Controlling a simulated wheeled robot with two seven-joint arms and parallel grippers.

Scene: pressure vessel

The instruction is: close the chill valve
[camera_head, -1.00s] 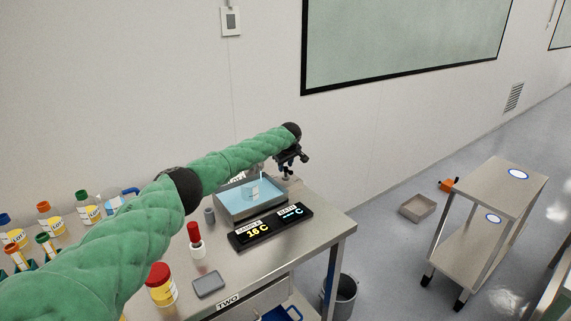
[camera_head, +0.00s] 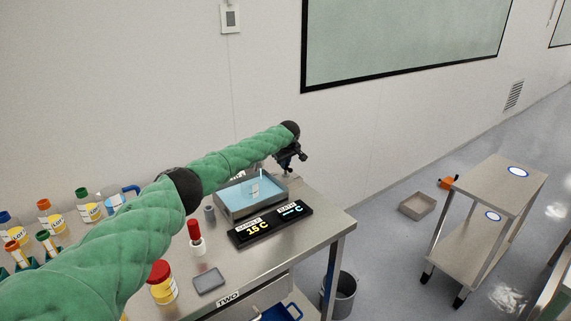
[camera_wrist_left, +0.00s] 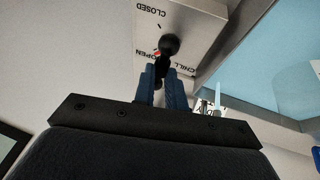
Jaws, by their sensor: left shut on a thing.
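The chill valve shows in the left wrist view as a black handle (camera_wrist_left: 169,45) with a round end, on a pale plate (camera_wrist_left: 205,28) lettered CLOSED, CHILL and OPEN. A small red mark shows beside the handle, near the word OPEN. My left gripper (camera_wrist_left: 165,82) has its blue fingers shut on the handle. In the head view the left gripper (camera_head: 287,166) is at the back right corner of the table, just beyond the bath, and hides the valve. My right gripper is in neither view.
The blue bath (camera_head: 236,213) stands beside the gripper, with a small vessel in it. A black display (camera_head: 270,229) in front reads 15 C on one side. A trolley (camera_head: 512,185) stands right.

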